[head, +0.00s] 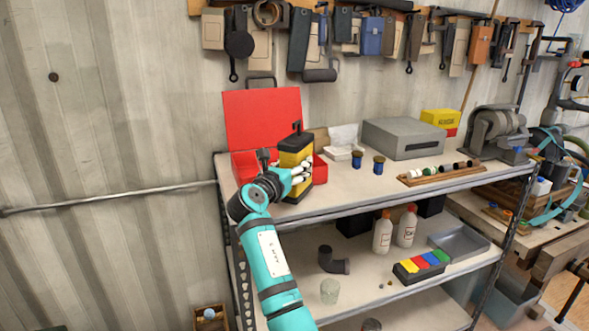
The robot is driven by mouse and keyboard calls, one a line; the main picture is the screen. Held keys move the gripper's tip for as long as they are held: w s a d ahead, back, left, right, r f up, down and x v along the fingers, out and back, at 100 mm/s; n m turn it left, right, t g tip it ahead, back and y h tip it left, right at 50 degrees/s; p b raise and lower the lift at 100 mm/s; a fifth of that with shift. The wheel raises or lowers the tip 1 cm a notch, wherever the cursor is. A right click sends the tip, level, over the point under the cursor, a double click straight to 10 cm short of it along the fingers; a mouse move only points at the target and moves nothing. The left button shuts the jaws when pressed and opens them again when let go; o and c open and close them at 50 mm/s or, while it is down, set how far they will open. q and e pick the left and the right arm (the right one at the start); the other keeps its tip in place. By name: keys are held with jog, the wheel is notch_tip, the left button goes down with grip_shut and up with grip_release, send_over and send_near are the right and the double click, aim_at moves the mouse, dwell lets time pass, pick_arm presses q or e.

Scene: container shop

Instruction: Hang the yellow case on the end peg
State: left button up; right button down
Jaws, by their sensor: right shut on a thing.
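The yellow case (291,160), with black edges and a black handle on top, is upright at the left part of the shelf's top, in front of the open red box (262,117). My right gripper (301,179) is shut on the yellow case, its pale fingers across the front. I cannot tell whether the case touches the shelf top. A wooden peg rail (426,10) runs along the wall above, crowded with hanging tools and cases. Its left end is at the upper left; which peg is the end one is unclear. My left gripper is out of view.
A grey metal box (403,139), a yellow-and-red box (439,121), two small dark blue jars and a wooden strip (442,174) stand right of the case. A grinder-like machine (495,134) is at the far right. The wall between shelf and rail is mostly clear.

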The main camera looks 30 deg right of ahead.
jog(key=shift+f, duration=0.8)
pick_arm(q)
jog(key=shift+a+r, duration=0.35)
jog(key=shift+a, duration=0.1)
pick_arm(e)
jog(key=shift+f, duration=0.1)
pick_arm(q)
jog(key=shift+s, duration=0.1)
pick_arm(e)
jog(key=shift+f, duration=0.1)
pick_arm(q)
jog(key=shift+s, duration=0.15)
pick_arm(e)
jog(key=c, duration=0.5)
grip_release()
jog(key=shift+s+f, duration=0.1)
pick_arm(q)
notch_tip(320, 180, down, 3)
jog(key=b, duration=0.3)
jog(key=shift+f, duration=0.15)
pick_arm(e)
jog(key=v, duration=1.2)
jog(key=shift+a, duration=0.1)
